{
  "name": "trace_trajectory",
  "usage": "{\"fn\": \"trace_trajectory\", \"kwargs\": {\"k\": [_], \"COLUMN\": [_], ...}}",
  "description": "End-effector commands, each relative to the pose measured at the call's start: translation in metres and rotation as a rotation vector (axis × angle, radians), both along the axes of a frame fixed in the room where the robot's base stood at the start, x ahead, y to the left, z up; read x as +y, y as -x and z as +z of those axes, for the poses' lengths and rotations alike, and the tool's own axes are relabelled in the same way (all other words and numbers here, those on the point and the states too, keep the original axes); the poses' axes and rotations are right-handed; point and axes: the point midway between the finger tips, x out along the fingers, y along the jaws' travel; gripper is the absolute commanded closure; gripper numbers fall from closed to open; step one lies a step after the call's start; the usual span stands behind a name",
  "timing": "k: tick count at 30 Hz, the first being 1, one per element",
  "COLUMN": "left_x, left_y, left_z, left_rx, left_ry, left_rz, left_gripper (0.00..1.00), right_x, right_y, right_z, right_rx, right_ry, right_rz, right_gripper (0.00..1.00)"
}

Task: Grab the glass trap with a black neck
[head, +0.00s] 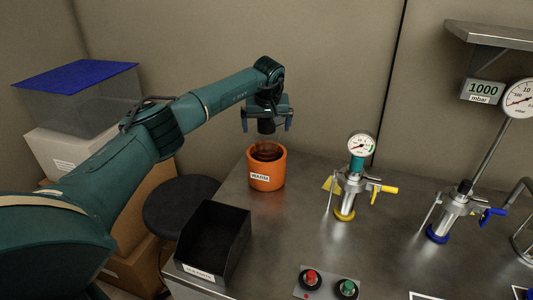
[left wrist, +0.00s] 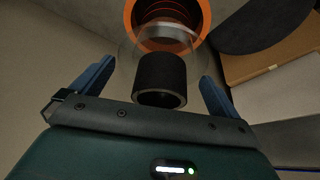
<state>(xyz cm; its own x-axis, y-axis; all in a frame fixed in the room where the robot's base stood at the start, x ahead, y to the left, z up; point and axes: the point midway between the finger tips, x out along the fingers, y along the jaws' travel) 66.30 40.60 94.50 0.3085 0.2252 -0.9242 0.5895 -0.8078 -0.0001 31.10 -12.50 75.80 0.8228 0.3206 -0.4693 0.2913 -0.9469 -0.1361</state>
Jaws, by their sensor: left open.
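The glass trap has a black neck (head: 266,127) and a clear glass body (head: 266,145). It stands with its lower part inside an orange pot (head: 265,174) labelled WARM, at the table's back left edge. My left gripper (head: 267,123) is above the pot, pointing down, with its blue fingers open on either side of the black neck. In the left wrist view the neck (left wrist: 160,78) appears between the spread fingers, with a gap on both sides. The orange pot (left wrist: 130,20) lies beyond it. The trap's bottom is hidden in the pot. My right gripper is not in view.
A black open bin (head: 213,240) stands at the table's front left. Metal valve fittings with a yellow base (head: 345,214) and a blue base (head: 437,236) stand to the right. A red and green button box (head: 328,285) is in front. A round black stool (head: 180,205) is left of the table.

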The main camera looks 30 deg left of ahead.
Motion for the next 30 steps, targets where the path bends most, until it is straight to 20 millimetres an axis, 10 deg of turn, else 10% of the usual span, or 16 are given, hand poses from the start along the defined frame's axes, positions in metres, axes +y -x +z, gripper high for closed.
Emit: {"fn": "trace_trajectory", "kwargs": {"k": [10, 30], "left_x": [0.002, 0.0022], "left_y": [-0.0026, -0.0025], "left_z": [-0.0077, -0.0071], "left_rx": [-0.001, -0.001], "left_ry": [-0.001, 0.0], "left_rz": [-0.001, 0.0], "left_gripper": [0.01, 0.56], "right_x": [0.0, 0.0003], "right_y": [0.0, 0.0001], "right_z": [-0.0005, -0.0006], "right_rx": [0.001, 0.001], "right_ry": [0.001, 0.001], "right_rz": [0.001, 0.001], "right_gripper": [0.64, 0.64]}}
